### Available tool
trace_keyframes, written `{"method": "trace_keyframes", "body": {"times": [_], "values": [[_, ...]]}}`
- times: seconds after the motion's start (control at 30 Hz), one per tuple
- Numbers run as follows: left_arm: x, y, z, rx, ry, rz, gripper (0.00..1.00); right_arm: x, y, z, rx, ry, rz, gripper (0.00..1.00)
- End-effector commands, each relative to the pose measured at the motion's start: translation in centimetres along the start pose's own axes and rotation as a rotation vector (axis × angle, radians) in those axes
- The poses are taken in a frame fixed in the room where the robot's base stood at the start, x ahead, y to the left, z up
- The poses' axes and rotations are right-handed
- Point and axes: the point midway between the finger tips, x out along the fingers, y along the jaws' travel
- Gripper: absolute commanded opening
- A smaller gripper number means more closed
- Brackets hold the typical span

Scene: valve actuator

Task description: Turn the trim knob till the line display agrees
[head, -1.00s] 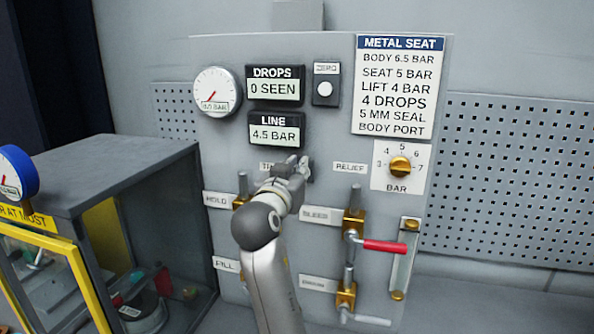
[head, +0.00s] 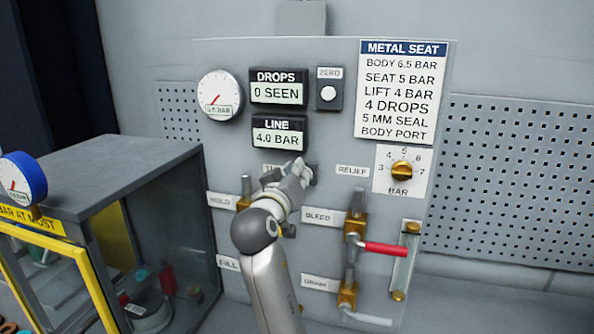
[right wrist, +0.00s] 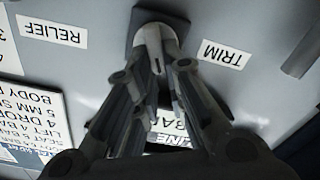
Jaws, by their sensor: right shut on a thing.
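The trim knob (right wrist: 152,38) is a pale grey knob on a dark square base, beside the TRIM label (right wrist: 221,54) in the right wrist view. My right gripper (head: 299,174) is shut on it; in the head view the fingers mostly hide the knob. The same fingers (right wrist: 165,66) reach the knob in the right wrist view. The line display (head: 278,138) above reads 4.0 BAR. The METAL SEAT card (head: 401,92) lists body 6.5, seat 5 and lift 4 bar. My left gripper is not in view.
The drops display (head: 277,92) reads 0 SEEN, beside a round gauge (head: 220,95) and the zero button (head: 328,93). The relief knob (head: 401,170) is at right. Bleed valve with red lever (head: 384,249) sits below. A yellow-framed cabinet (head: 140,165) stands left.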

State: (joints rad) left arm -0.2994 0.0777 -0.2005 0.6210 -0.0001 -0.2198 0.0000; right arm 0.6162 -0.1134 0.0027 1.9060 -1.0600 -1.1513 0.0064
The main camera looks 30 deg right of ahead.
Motion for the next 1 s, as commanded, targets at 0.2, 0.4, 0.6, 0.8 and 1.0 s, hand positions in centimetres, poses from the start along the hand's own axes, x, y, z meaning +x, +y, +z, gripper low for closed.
{"method": "trace_keyframes", "body": {"times": [0.2,0.4,0.6,0.8,1.0], "values": [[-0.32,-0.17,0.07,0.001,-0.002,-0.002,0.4,0.03,-0.01,-0.1,-0.051,0.002,0.002,0.0],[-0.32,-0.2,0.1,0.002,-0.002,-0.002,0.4,0.03,-0.03,-0.08,-0.06,0.003,0.002,0.0],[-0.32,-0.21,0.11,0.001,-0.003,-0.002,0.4,0.03,-0.02,-0.1,-0.059,0.003,0.002,0.0],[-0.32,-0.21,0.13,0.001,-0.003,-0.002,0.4,0.02,-0.04,-0.07,-0.058,0.002,0.002,0.33],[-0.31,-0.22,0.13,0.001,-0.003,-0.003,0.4,0.01,-0.07,-0.04,-0.058,0.001,0.001,0.33]]}}
